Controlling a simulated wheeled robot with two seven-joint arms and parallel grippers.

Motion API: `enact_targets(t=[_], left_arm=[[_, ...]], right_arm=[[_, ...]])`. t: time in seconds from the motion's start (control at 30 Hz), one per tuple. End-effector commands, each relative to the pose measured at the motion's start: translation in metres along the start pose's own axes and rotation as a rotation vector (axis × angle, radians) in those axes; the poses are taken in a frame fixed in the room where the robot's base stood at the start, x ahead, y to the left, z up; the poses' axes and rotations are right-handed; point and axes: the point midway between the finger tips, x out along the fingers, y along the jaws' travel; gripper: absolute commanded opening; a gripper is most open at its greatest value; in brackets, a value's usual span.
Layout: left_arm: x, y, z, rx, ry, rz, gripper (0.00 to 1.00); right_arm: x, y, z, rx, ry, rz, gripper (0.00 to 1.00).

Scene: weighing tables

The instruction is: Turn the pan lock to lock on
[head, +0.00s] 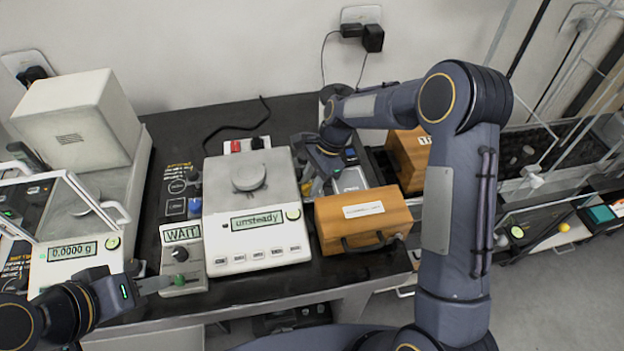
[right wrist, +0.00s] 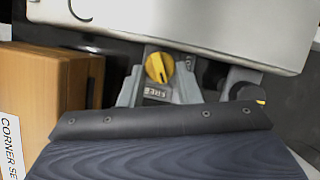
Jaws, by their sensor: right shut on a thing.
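The pan lock is a yellow knob (right wrist: 158,67) with a label below it that seems to read FREE, in the right wrist view. My right gripper (right wrist: 157,84) has its grey fingers on either side of this knob and is shut on it.
A balance reading 0.0000 g (head: 75,251) is at the left. A dark knob (right wrist: 245,82) is right of the yellow one.

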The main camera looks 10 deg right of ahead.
Motion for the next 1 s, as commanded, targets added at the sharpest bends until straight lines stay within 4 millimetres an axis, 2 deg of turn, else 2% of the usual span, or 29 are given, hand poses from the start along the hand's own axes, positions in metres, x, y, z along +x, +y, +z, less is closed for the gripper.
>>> enact_targets(t=[0.4, 1.0], left_arm=[[-0.0044, 0.0020, -0.0022, 0.000, 0.000, 0.000, 0.36], [-0.0048, 0.0022, -0.0024, 0.000, 0.000, 0.000, 0.36]], right_arm=[[-0.0007, -0.0039, 0.0003, -0.215, 0.002, 0.087, 0.07], [-0.0006, -0.0046, 0.0004, -0.258, 0.002, 0.104, 0.07]])
